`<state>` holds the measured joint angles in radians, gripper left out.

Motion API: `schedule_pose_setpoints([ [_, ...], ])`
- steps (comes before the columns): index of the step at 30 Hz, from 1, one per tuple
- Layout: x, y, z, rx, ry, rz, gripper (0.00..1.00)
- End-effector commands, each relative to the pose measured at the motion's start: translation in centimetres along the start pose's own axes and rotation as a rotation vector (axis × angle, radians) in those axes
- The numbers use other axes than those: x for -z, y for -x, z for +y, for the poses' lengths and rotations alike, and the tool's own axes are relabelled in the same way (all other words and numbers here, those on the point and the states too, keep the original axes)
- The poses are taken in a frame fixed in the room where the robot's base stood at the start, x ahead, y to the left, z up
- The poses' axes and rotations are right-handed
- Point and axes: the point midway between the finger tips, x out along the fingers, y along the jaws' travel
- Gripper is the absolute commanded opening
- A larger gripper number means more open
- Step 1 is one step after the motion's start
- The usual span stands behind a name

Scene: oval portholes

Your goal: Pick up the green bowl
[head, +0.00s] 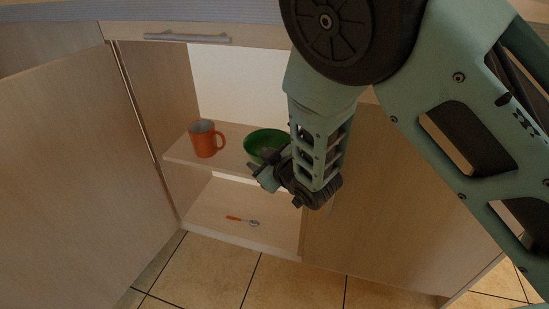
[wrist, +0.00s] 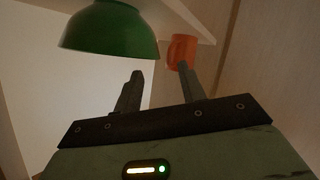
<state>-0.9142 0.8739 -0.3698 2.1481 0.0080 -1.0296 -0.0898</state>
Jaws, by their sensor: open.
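The green bowl (head: 262,141) sits upright on the upper shelf inside the open cabinet, in the head view. It also shows at the upper left of the wrist view (wrist: 110,30). My gripper (head: 263,176) is in front of the bowl and partly overlaps its lower right edge in the head view. In the wrist view the two fingers of my gripper (wrist: 160,85) stand apart with nothing between them. The bowl lies beyond and to the left of the fingers there. I cannot tell whether a finger touches it.
An orange mug (head: 206,139) stands on the same shelf left of the bowl; it shows in the wrist view (wrist: 182,50). A spoon with an orange handle (head: 242,220) lies on the cabinet floor. The open door (head: 80,170) is at left, a drawer (head: 190,38) above.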

Motion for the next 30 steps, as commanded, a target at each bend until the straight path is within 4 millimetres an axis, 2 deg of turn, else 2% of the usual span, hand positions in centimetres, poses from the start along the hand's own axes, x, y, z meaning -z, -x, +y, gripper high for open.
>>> schedule_pose_setpoints([
  [8, -0.1, -2.8, 0.1, 0.000, 0.004, 0.008, 0.40],
  [18, -0.3, -7.1, 0.7, 0.000, 0.003, 0.005, 0.40],
  [27, -0.1, -7.4, 0.8, 0.000, 0.001, 0.004, 0.40],
  [30, -0.1, -7.4, 0.8, 0.000, 0.001, 0.004, 0.12],
])
